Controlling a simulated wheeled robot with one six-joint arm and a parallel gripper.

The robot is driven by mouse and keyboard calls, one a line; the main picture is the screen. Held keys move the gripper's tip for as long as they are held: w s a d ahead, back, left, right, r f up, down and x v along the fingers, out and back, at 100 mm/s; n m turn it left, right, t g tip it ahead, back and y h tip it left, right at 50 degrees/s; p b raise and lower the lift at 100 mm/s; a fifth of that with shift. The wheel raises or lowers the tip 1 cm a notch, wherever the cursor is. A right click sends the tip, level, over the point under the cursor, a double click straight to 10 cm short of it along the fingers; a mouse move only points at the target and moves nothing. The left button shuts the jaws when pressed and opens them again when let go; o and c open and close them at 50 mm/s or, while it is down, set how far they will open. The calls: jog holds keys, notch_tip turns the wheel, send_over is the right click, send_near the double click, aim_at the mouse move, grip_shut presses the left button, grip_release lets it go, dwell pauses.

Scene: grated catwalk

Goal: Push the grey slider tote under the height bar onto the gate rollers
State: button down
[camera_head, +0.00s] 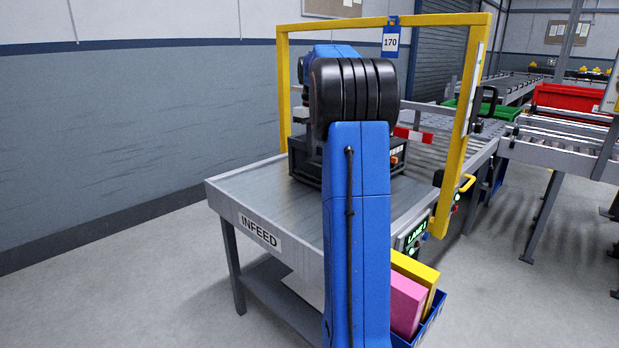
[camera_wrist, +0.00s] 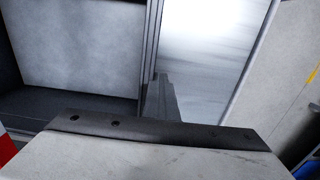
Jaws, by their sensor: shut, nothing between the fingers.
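The slider tote (camera_head: 305,170) looks dark grey, nearly black, in the head view. It sits on the infeed table (camera_head: 270,200) near the yellow height bar (camera_head: 463,125), partly hidden by my arm. Whether any of it is under the bar I cannot tell. The gate rollers (camera_head: 432,152) lie on the far side of the bar. In the wrist view, a grey compartment bounded by dark walls, apparently the tote (camera_wrist: 75,50), fills the left. My gripper (camera_wrist: 161,84) is shut and empty there, close beside its wall; contact is unclear. In the head view my arm hides the gripper.
A blue 170 sign (camera_head: 390,38) hangs on the bar's top beam. A blue bin with pink and yellow blocks (camera_head: 407,300) is at the table's right side. Green and red crates stand on conveyors at right.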

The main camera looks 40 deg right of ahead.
jog(key=shift+d, duration=0.9)
dwell(0.8)
jog(key=shift+r, duration=4)
